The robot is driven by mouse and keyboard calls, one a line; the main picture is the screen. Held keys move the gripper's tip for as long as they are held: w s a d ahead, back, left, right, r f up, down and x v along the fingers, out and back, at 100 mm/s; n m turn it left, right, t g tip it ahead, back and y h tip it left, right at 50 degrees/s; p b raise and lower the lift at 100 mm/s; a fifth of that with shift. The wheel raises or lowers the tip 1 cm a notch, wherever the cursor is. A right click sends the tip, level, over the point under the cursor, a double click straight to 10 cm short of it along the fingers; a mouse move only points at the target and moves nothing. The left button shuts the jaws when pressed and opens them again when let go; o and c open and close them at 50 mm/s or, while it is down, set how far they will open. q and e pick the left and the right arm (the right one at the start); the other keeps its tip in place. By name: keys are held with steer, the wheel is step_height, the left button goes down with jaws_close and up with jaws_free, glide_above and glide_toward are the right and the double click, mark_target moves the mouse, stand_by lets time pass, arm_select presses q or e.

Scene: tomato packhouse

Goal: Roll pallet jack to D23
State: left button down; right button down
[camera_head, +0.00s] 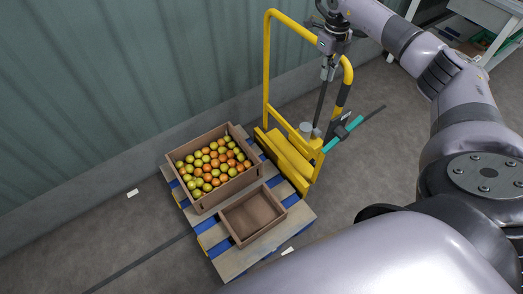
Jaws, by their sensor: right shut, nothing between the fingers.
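The yellow pallet jack (295,158) stands at the wall, with a tall yellow frame and a dark tiller bar rising from its base. A wooden pallet (232,262) with blue blocks sits against its front. My right gripper (328,62) comes in from the upper right and is shut, at the top of the tiller bar; nothing shows between its fingers. Whether it touches the bar I cannot tell. My left gripper is not in view. No D23 marking can be seen.
A corrugated green wall (120,90) runs along the left. A white-legged table (490,14) stands at the upper right. Grey floor is open at lower left.

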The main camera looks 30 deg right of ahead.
mark_target(344, 58)
steer(key=shift+w+d+r+b, duration=0.15)
steer(key=shift+d+b, duration=0.1)
steer(key=shift+d, duration=1.45)
steer(key=shift+w+d+f+b, duration=0.1)
steer(key=shift+d+b, duration=0.15)
steer(key=shift+d, duration=1.45)
